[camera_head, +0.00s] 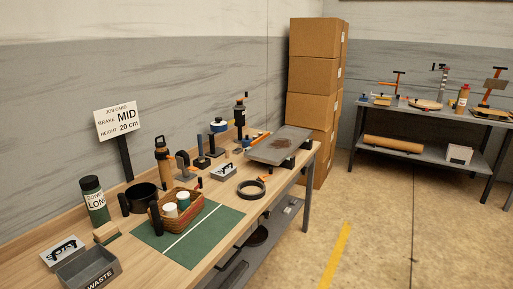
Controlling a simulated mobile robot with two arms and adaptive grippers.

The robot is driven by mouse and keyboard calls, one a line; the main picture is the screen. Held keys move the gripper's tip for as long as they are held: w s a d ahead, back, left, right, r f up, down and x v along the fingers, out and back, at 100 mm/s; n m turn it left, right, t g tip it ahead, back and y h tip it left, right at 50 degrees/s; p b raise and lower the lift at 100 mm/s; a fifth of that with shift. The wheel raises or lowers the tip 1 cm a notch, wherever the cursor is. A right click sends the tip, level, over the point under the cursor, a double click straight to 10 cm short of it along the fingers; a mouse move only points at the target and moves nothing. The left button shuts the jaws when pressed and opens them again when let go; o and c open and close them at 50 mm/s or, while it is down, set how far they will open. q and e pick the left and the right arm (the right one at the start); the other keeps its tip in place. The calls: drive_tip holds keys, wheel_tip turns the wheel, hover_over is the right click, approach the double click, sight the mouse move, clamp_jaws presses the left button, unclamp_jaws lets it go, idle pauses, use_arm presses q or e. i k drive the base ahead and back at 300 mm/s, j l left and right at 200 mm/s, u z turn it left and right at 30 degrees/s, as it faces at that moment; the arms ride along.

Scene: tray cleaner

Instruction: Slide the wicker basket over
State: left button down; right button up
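The brown wicker basket (186,219) stands upright at the back of a green mat (209,238) on the wooden workbench. It is on the wall side of the white line (191,233) that crosses the mat. Two jars with pale lids sit in it, a whitish one (170,210) and a green one (183,202). A dark upright piece (155,216) stands at its left end and another (200,183) at its right end; I cannot tell whether they are handles. Neither of my grippers is in view.
A grey waste bin (88,268), a green canister (94,202) and a black pot (142,197) stand left of the basket. A black ring (251,189) and a grey tray (279,145) lie to its right. The mat's front part is clear.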

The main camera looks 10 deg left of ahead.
sight(161, 222)
drive_tip(key=i+l+u, duration=0.7)
drive_tip(key=i+u, duration=0.15)
